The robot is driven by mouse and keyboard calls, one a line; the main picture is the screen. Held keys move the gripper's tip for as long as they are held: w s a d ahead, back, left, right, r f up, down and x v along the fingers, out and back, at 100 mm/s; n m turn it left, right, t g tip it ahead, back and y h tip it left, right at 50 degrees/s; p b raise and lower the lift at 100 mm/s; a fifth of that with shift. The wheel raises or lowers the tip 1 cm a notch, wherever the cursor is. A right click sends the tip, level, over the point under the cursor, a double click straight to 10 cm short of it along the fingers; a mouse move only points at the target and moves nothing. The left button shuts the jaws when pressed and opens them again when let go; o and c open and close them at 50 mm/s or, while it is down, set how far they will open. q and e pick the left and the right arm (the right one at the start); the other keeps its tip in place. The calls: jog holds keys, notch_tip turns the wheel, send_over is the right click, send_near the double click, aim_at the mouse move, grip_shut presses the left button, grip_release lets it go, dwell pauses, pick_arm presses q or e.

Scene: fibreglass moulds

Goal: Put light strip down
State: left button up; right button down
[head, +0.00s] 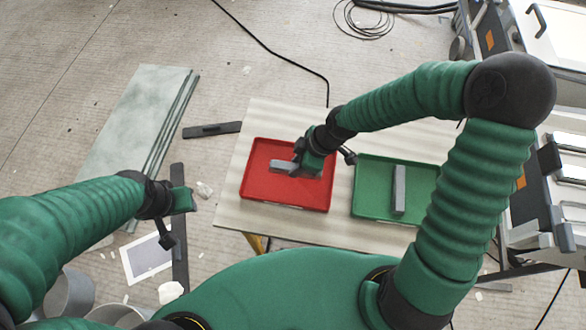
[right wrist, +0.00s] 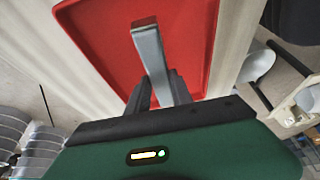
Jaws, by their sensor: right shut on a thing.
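My right gripper (head: 298,167) is over the red tray (head: 318,194) and shut on a light grey strip (head: 283,166). In the right wrist view the grey strip (right wrist: 150,52) stands out between the two dark fingers (right wrist: 153,92), with the red tray (right wrist: 192,40) behind it. I cannot tell whether the strip touches the tray floor.
Both trays sit on a pale wooden table (head: 335,123). A greenish panel (head: 135,112) is on the floor at left. A wheeled grey cart (head: 545,190) stands at right. A black cable (head: 270,50) crosses the floor.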

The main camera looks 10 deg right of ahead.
aim_at(293, 164)
jog(key=shift+w+a+f, duration=0.1)
jog(key=shift+w+a, duration=0.5)
jog(key=shift+a, duration=0.05)
jog(key=shift+w+a+f, duration=0.1)
jog(key=shift+a+f, duration=0.15)
jog(key=shift+a, duration=0.05)
notch_tip(293, 164, down, 3)
jog(key=shift+a+r+b, duration=0.1)
jog(key=shift+r+b, duration=0.05)
jog(key=shift+b, duration=0.5)
jog(key=shift+d, duration=0.3)
jog(key=c, duration=1.2)
grip_release()
jog(key=shift+d, duration=0.15)
jog(key=shift+c, duration=0.2)
pick_arm(q)
jog(key=shift+a+f, duration=0.35)
jog(key=shift+f, duration=0.35)
pick_arm(e)
jog(key=shift+o, duration=0.5)
jog(key=shift+a, duration=0.2)
pick_arm(q)
jog(key=shift+a, duration=0.1)
